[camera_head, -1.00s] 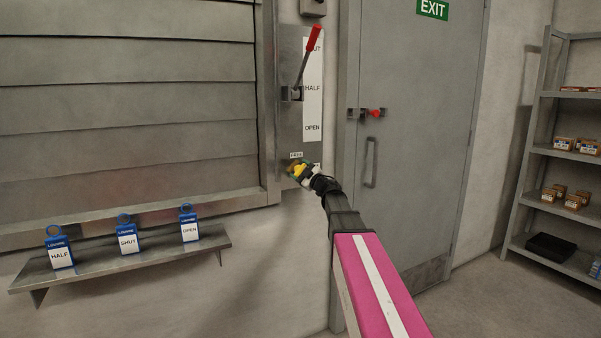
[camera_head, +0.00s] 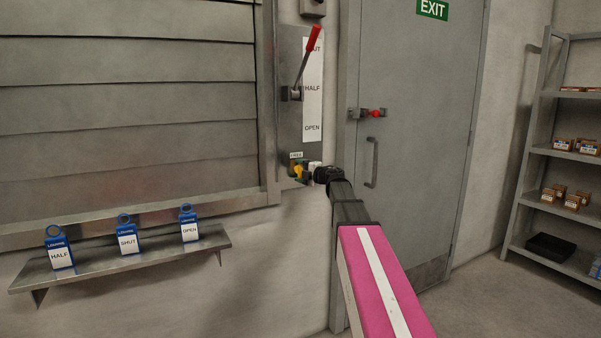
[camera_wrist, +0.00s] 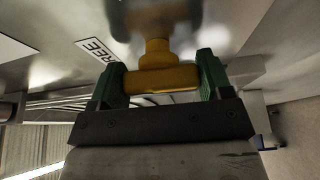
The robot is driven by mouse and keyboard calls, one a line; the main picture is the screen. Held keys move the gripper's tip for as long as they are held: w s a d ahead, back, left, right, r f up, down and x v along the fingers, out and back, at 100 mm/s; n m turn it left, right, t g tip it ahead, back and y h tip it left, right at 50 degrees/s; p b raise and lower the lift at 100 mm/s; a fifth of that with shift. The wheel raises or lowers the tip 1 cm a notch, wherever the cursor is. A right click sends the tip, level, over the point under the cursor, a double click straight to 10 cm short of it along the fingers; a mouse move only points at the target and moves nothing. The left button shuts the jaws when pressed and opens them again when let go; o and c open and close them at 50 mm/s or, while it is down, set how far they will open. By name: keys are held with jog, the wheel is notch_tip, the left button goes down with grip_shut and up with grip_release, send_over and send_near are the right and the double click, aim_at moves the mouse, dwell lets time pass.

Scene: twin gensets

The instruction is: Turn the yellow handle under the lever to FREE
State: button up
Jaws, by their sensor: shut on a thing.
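The yellow handle (camera_wrist: 160,78) shows in the wrist view as a crossbar on a short stem, with green fingers at both its ends. My gripper (camera_wrist: 162,84) is shut on it. In the head view the yellow handle (camera_head: 299,171) shows low on the lever's metal plate, partly covered by my gripper (camera_head: 301,173). A FREE label (camera_wrist: 97,48) lies beside the handle in the wrist view and above it in the head view. The lever (camera_head: 308,55) has a red grip and points up toward SHUT. The handle's exact angle against its markings cannot be told.
A shelf (camera_head: 130,262) at lower left carries blue tags marked HALF, SHUT and OPEN. Grey louvre slats (camera_head: 130,100) fill the left. A grey door (camera_head: 415,150) with a red-knobbed bolt stands right of the plate. A storage rack (camera_head: 545,150) stands at far right.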

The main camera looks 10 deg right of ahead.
jog(key=shift+n, duration=0.3)
jog(key=o, duration=0.9)
jog(key=shift+a, duration=0.1)
jog(key=v, duration=1.1)
jog(key=shift+w+r, duration=0.1)
